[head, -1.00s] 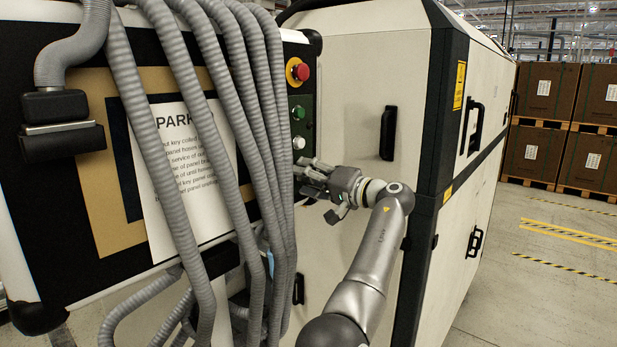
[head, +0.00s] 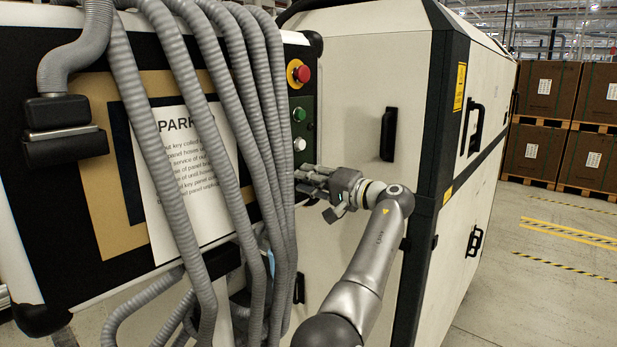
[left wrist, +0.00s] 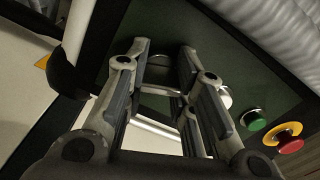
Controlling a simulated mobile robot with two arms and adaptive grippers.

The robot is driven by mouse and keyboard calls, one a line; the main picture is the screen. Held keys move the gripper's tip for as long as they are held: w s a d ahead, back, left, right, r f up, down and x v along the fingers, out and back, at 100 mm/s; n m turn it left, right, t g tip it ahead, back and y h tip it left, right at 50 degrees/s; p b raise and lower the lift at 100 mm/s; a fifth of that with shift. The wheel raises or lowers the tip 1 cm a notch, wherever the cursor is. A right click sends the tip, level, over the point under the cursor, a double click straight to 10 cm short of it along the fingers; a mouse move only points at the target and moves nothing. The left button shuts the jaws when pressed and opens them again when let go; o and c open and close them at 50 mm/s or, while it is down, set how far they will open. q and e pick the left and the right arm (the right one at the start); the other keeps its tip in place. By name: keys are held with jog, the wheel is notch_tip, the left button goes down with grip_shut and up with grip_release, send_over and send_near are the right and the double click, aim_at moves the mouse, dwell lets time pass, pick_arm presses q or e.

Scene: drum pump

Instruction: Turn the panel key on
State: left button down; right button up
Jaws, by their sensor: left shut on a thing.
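The control panel is a dark green strip (head: 303,110) on the black board's right edge, with a red emergency button on a yellow ring (head: 299,72), a green button (head: 299,114) and a white button (head: 299,144). My left gripper (head: 303,178) is at the panel just below the white button, with its fingers pointing left at the panel. In the left wrist view, the fingers (left wrist: 165,58) reach to the green face, shut on a small metallic part, which I take for the panel key (left wrist: 160,70). The fingers hide most of the key, so its angle is unclear. My right gripper is not in view.
Several grey corrugated hoses (head: 225,150) hang over the board, close left of the gripper. A paper sign (head: 180,185) is behind them. A beige cabinet (head: 345,80) with a black handle (head: 388,134) stands right of the panel. Boxes on pallets (head: 545,120) stand far right.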

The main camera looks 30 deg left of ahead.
pick_arm(q)
jog(key=m+p, duration=0.4)
jog(key=m, duration=0.2)
jog(key=shift+r, duration=0.2)
jog(key=shift+f+m+p, duration=0.15)
jog(key=shift+m+p, duration=1.05)
jog(key=shift+m, duration=0.8)
jog(key=shift+f, duration=0.1)
jog(key=c, duration=1.1)
grip_release()
jog(key=shift+w, duration=0.1)
jog(key=d, duration=0.4)
jog(key=s+d, duration=0.1)
jog(key=d, duration=0.7)
jog(key=shift+s, duration=0.15)
